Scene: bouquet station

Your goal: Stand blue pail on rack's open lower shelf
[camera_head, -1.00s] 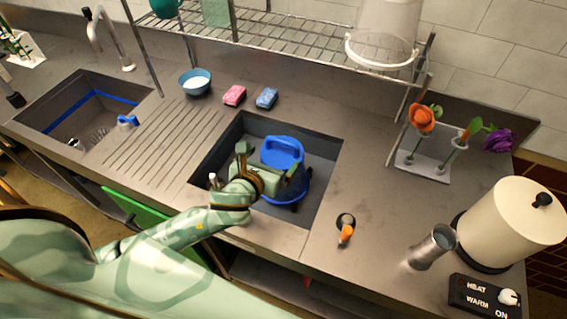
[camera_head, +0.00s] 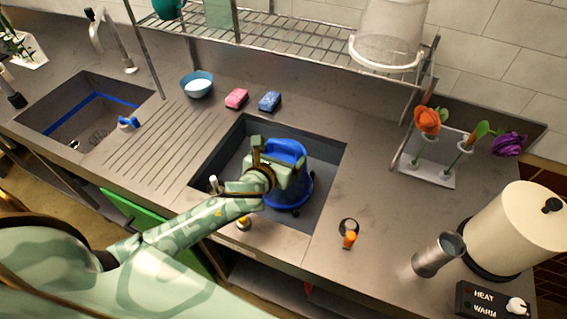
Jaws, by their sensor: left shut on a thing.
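The blue pail (camera_head: 290,150) stands in the right-hand sink basin (camera_head: 328,160), with a wider blue base and small dark feet or wheels showing. My left gripper (camera_head: 283,172) is at the pail's near left side and is shut on it; the gripper hides part of the pail and the exact grip. The wire rack (camera_head: 285,40) stands behind the basin, with one wire shelf in view above the counter. My right gripper is not in view.
A clear white-rimmed bucket (camera_head: 385,45) stands on the shelf's right end. Its middle is bare. Pink (camera_head: 237,98) and blue (camera_head: 270,101) sponges and a bowl (camera_head: 196,84) lie behind the basin. A flower holder (camera_head: 428,170) and an urn (camera_head: 515,230) stand right.

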